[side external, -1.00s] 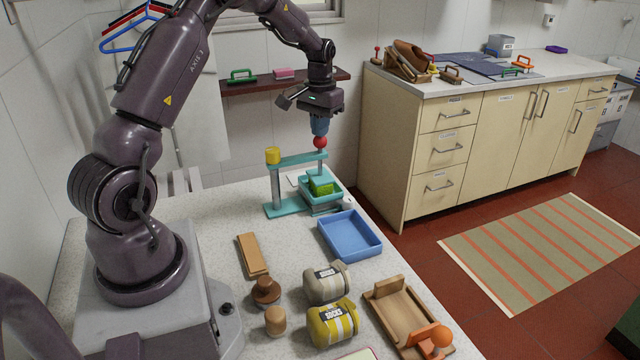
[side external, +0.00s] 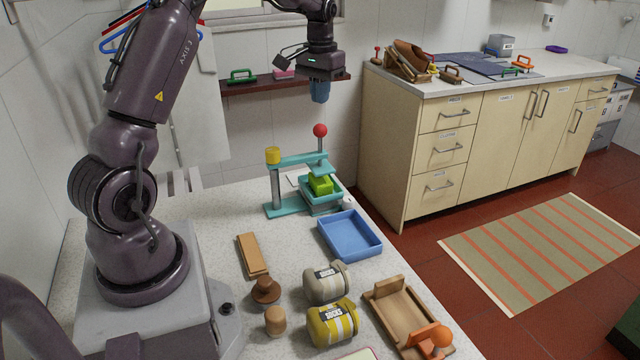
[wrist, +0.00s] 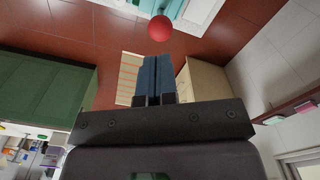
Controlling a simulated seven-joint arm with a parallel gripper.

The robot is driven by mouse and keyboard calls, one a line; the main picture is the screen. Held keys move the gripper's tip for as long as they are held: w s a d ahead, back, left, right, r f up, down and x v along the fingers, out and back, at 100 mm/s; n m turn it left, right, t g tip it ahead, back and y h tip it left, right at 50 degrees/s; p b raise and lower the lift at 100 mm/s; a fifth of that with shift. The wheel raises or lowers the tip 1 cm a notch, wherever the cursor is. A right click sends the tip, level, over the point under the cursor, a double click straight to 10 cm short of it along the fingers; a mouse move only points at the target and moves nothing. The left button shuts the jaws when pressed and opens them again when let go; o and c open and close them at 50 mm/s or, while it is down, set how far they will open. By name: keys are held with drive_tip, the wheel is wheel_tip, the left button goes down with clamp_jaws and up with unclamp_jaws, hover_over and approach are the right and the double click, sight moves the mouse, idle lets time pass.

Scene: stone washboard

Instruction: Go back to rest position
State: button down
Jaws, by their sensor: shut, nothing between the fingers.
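My gripper (side external: 319,92) is shut and empty, hanging in the air above the teal press (side external: 298,160) in the side view. Its blue fingers (wrist: 158,72) lie together in the wrist view. The press has a red ball knob (side external: 320,130) on top of its right rod and a yellow cap (side external: 272,155) on its left post. The knob stands below my fingertips, with a clear gap. The red knob also shows in the wrist view (wrist: 160,28), just beyond the fingertips. A green block (side external: 320,184) sits in the teal tray under the press arm.
A blue tray (side external: 349,236) is in front of the press. Two sock rolls, grey (side external: 327,284) and yellow (side external: 333,322), wooden pieces (side external: 253,256) and a wooden board (side external: 400,315) lie nearer. A wall shelf (side external: 260,86) is behind my gripper. A cabinet (side external: 480,140) stands to the right.

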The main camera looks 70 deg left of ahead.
drive_tip(key=s+d+r+m+t, duration=0.2)
drive_tip(key=s+d, duration=0.7)
drive_tip(key=d, duration=0.5)
drive_tip(key=s+d+r+m+t, duration=0.3)
drive_tip(key=s+d+r, duration=0.4)
drive_tip(key=s+d, duration=0.3)
drive_tip(key=d+m, duration=0.1)
drive_tip(key=d, duration=0.3)
drive_tip(key=shift+d+t, duration=0.25)
drive_tip(key=shift+t, duration=0.05)
